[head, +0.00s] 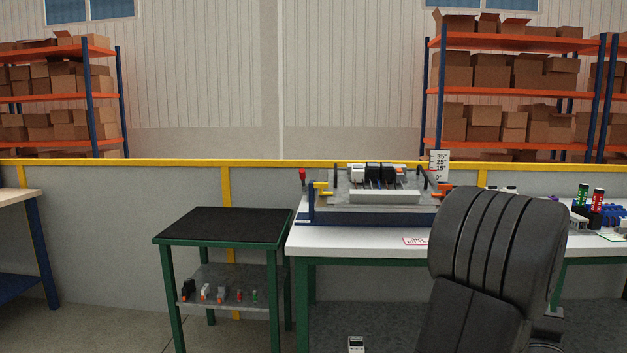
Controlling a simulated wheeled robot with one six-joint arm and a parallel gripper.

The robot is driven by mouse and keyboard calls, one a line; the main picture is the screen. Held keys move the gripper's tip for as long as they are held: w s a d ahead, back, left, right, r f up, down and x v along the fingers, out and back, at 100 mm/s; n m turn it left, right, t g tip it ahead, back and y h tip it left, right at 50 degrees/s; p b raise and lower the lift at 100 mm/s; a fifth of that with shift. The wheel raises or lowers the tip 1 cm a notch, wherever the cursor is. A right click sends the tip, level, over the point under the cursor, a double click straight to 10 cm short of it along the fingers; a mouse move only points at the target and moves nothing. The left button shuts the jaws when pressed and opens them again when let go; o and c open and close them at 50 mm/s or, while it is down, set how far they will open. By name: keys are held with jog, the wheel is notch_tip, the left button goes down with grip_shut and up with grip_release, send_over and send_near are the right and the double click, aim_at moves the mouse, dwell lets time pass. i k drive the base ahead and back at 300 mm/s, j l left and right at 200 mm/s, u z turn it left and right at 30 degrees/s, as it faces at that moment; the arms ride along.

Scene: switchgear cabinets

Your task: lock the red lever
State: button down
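A small red lever (302,175) stands at the left end of a grey fixture (398,197) on the white-topped table. Its red top points up, and its lower part is too small to make out, so I cannot tell its lock state. A yellow handle (321,187) is just to its right. Black and white blocks (373,173) sit on top of the fixture. A black part of my own arm rises in the right foreground and covers the fixture's right end. My gripper's fingers do not show.
The white table (345,237) has green legs. A lower black-topped cart (225,224) stands to its left, with small parts on its shelf. A scale sign (440,163) stands behind the fixture. Red and green cylinders (596,203) stand at right. Floor at front left is clear.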

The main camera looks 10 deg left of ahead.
aim_at(302, 170)
jog(key=i+j+u, duration=0.1)
jog(key=u, duration=0.6)
jog(key=i+u, duration=0.2)
jog(key=i, duration=0.3)
jog(key=i+l+u, duration=0.15)
jog(key=i, duration=0.35)
jog(key=i+l+u, duration=0.2)
jog(key=i, duration=0.25)
jog(key=i+j, duration=0.05)
jog(key=j, duration=0.05)
